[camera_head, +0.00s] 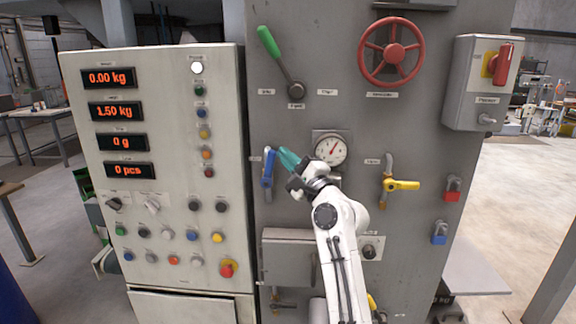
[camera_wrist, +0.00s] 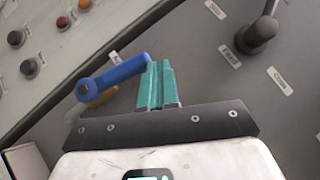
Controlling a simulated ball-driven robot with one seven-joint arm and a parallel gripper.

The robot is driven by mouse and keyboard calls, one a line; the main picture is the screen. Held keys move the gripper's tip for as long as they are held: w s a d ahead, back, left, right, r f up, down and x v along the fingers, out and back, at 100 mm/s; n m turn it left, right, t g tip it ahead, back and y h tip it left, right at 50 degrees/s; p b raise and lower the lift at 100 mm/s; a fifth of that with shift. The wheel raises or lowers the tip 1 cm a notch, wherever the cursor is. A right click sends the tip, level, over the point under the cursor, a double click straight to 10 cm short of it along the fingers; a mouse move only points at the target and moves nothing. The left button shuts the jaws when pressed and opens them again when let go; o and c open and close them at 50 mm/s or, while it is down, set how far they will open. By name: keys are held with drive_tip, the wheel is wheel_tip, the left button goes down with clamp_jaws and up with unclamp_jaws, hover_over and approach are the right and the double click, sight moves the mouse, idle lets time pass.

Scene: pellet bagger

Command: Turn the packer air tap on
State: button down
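A tap with a blue lever (camera_head: 268,168) is on the grey panel, left of the round gauge; its lever stands roughly upright, along its pipe. A second tap with a yellow lever (camera_head: 403,185) is to the right, its lever sideways. I cannot read the labels to tell which is the packer air tap. My gripper (camera_head: 287,157) has teal fingers just right of the blue lever's upper part. In the wrist view the blue lever (camera_wrist: 112,76) reaches to the left side of my fingers (camera_wrist: 157,82), which are together. Whether they touch it I cannot tell.
A pressure gauge (camera_head: 331,149) is close right of my gripper. A green-handled lever (camera_head: 269,42) and a red handwheel (camera_head: 391,52) are above. A control cabinet (camera_head: 160,270) with buttons and displays stands left. A grey box (camera_head: 290,250) juts out below.

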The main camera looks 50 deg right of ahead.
drive_tip(key=shift+w+a+r+p, duration=0.4)
drive_tip(key=shift+w+a+r, duration=0.1)
drive_tip(key=shift+w, duration=0.2)
idle(0.3)
